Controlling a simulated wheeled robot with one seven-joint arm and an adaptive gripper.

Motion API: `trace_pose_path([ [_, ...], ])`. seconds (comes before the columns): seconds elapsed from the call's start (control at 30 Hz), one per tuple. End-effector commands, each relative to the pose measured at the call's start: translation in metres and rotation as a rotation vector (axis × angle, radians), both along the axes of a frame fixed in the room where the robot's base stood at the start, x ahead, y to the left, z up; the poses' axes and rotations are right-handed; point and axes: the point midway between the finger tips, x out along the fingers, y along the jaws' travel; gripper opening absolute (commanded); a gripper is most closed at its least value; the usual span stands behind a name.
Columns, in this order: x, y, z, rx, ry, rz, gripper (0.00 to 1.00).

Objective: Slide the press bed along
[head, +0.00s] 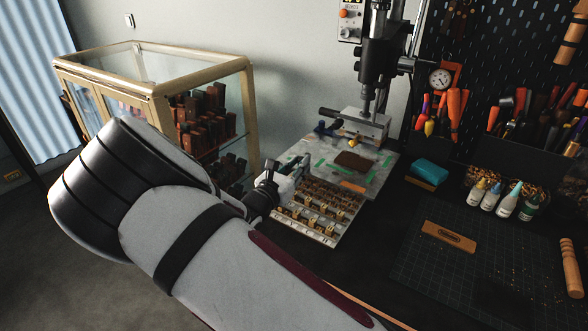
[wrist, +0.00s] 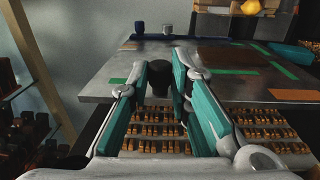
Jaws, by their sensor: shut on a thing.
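The press bed (head: 327,151) is a flat grey metal plate with green and orange tape marks and a brown patch, below the press head. In the wrist view the bed (wrist: 112,69) fills the upper middle. A dark round knob (wrist: 160,80) stands at its near edge. My gripper (wrist: 163,73) has its teal-padded fingers either side of this knob and is shut on it. In the head view my gripper (head: 298,170) is at the bed's near left edge, where my arm and the fingers hide the knob.
A rack of small type blocks (head: 318,207) lies just in front of the bed. A glass cabinet (head: 251,120) stands to the left. The press (head: 375,60) rises behind. A teal block (head: 430,171), small bottles (head: 508,200) and a cutting mat (head: 420,273) are to the right.

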Motion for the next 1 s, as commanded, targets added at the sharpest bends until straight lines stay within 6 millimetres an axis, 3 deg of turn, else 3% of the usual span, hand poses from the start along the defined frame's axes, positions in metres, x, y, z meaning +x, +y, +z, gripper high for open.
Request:
trace_pose_path([
  [0.57,0.025,-0.017,0.000,0.002,-0.001,0.005,0.00],
  [0.6,0.025,-0.017,0.001,0.002,-0.001,0.006,0.23],
  [0.7,0.025,-0.017,0.001,0.001,-0.001,0.004,0.42],
  [1.0,0.024,-0.018,0.000,0.000,0.000,0.002,0.42],
])
